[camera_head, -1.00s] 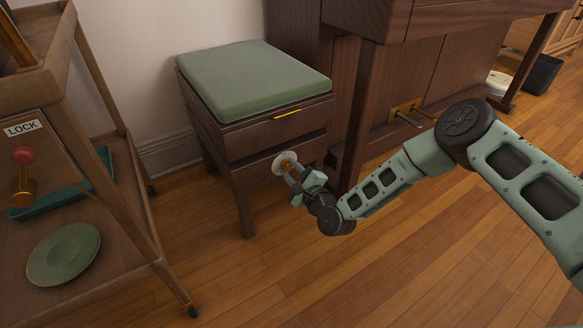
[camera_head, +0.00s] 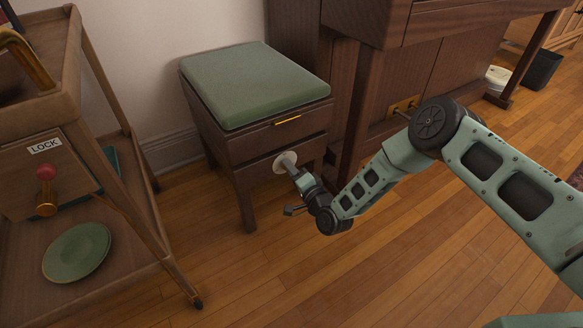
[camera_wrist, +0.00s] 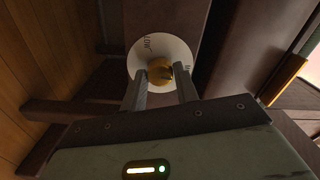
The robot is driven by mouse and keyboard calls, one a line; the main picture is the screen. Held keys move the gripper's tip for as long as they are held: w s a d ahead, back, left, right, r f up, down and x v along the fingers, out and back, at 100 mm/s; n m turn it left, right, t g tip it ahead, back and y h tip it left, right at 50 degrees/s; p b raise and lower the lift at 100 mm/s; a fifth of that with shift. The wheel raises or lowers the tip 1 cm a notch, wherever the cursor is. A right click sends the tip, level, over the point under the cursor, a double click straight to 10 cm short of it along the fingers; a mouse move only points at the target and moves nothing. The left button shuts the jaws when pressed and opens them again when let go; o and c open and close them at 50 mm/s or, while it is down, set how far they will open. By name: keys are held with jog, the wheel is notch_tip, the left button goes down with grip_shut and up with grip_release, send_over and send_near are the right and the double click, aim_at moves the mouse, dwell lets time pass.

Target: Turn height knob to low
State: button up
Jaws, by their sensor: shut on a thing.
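The height knob is a small brass knob (camera_wrist: 157,66) at the centre of a white round dial (camera_wrist: 140,52). The dial also shows in the head view (camera_head: 281,160), on the front of the wooden bench (camera_head: 250,147) with a green cushion. In the wrist view the word LOW is printed at the dial's upper left, and part of another marking shows at its right edge. My gripper (camera_wrist: 160,73) is at the dial, its two fingers shut on the knob, one on each side. In the head view my gripper (camera_head: 293,168) hides most of the knob.
A dark wooden piano-like cabinet (camera_head: 350,95) stands right behind the bench. The wooden floor in front is clear.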

jog(key=n+p, duration=0.6)
jog(key=n, duration=1.9)
jog(key=shift+d+f+n, duration=0.1)
jog(key=shift+n, duration=0.2)
jog(key=shift+p, duration=0.3)
jog(key=o, duration=1)
jog(key=shift+c, duration=0.2)
jog(key=p+v, duration=0.6)
jog(key=v, duration=1.1)
jog(key=shift+s+d, duration=0.15)
